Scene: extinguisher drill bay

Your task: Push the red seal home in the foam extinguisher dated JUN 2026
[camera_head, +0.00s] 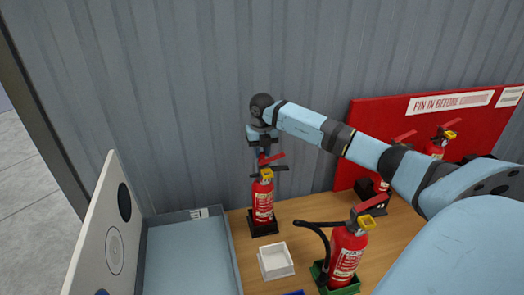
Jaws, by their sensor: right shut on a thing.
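A small red extinguisher (263,206) stands upright in a black base on the wooden bench, with a yellow part and red lever at its head. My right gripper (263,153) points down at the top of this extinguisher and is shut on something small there. The held thing is hidden or too small to make out, so I cannot tell the red seal apart. A larger red extinguisher (347,258) with a black hose stands in a green base nearer me. The labels' dates are too small to read. My left gripper is not in view.
A white open box (275,261) sits between the two extinguishers. A blue-grey tray (230,252) lies to the left, beside a tilted white panel (96,232). More extinguishers (437,149) stand before a red board (366,113) at right, partly behind my arm.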

